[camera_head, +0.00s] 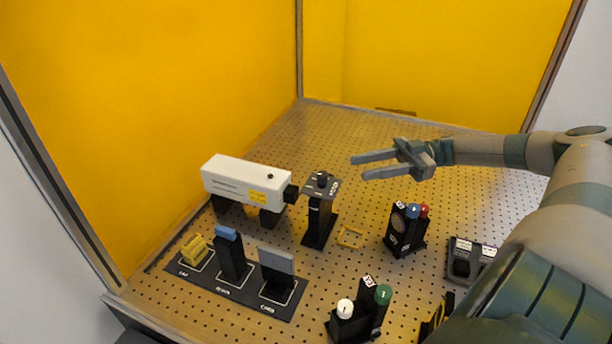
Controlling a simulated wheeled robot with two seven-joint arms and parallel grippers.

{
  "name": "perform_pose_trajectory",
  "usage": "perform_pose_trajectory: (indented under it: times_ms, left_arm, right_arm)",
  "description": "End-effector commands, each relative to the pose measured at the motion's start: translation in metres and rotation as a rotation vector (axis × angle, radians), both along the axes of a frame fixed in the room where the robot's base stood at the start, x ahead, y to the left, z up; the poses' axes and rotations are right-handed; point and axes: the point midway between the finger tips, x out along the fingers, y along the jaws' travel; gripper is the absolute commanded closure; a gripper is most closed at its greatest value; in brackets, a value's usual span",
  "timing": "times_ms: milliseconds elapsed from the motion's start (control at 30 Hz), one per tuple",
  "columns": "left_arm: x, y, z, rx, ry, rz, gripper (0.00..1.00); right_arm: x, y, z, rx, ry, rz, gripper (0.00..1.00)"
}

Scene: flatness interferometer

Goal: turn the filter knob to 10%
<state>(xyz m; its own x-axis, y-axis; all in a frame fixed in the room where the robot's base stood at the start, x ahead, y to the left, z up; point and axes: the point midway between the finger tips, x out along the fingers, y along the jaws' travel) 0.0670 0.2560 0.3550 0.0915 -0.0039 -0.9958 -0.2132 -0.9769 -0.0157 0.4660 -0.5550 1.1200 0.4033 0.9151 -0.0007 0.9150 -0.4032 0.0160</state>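A black post (319,222) stands in front of the white laser housing, with a small dark knob (322,179) on its labelled top plate. This looks like the filter knob; the lettering and its setting are too small to read. My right gripper (360,167) reaches in from the right. Its two grey fingers are apart, point left and have nothing between them. In the picture it is just right of the knob and slightly above it, not touching it. My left gripper is not in view.
The white laser (245,184) stands left of the post. A black tray (233,291) with several labelled parts lies in front. Yellow panels wall the back and left.

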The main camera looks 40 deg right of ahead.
Motion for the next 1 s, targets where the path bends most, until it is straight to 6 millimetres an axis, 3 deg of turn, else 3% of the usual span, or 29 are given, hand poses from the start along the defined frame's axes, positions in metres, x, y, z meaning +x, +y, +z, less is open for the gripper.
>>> perform_pose_trajectory:
  times_ms: [700, 1000]
  left_arm:
    - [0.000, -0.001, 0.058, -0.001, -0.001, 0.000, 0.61]
    - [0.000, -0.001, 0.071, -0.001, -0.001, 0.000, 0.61]
  right_arm:
    - [0.049, 0.113, 0.005, 0.003, -0.003, 0.002, 0.61]
    - [0.061, 0.141, 0.003, 0.001, -0.003, 0.001, 0.61]
